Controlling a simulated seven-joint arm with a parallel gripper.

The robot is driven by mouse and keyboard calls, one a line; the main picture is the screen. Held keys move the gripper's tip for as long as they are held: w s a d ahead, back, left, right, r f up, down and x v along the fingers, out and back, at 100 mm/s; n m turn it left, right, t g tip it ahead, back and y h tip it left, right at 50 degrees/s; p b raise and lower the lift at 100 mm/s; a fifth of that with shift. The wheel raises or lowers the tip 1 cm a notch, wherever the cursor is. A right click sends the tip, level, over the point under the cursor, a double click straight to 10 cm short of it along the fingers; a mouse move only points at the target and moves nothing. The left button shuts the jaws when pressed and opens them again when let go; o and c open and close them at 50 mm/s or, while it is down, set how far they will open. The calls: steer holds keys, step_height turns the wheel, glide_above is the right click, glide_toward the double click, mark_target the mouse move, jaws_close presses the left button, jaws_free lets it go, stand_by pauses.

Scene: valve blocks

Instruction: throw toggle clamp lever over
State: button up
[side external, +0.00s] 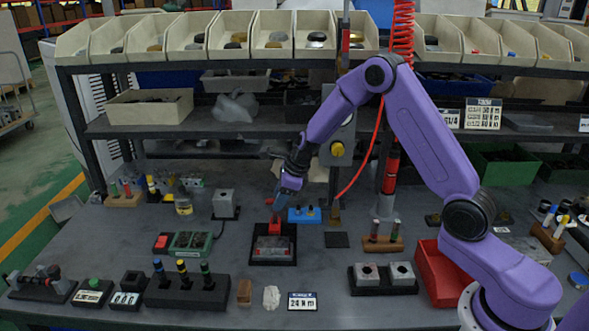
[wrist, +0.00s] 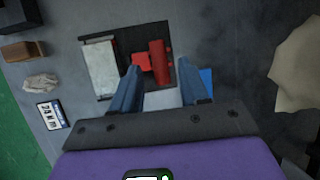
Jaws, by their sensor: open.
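The toggle clamp has a red lever (side external: 275,217), which stands on a black base plate (side external: 273,261) in the middle of the bench. A grey block (side external: 273,249) lies on the same plate in front of it. My gripper (side external: 281,197) is just above the lever's upper end in the side view. In the wrist view the red lever (wrist: 158,62) and the grey block (wrist: 101,68) lie ahead of the fingertips. I cannot tell whether a finger touches the lever.
A blue block (side external: 304,215) stands close to the right of the clamp. A green box with a red button (side external: 185,243) is to the left. A sign (side external: 302,301) and a whitish lump (side external: 271,297) lie in front. A red tray (side external: 437,277) is at right.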

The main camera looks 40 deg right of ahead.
steer(key=v, duration=1.2)
steer(key=s+a+r+n+g, duration=0.1)
steer(key=s+a+n+g, duration=0.1)
steer(key=s+a+n, duration=0.55)
steer(key=s+a+r+n+g, duration=0.1)
steer(key=s+a+n, duration=0.3)
steer(key=s+n, duration=0.65)
steer(key=s+d+n, duration=0.2)
steer(key=s+n, duration=0.8)
steer(key=s+d+n+g+h, duration=0.1)
steer(key=s+d+n, duration=0.1)
steer(key=s+n, duration=0.8)
steer(key=shift+s+n+h, duration=0.15)
steer(key=shift+n+h, duration=0.15)
steer(key=shift+n, duration=0.3)
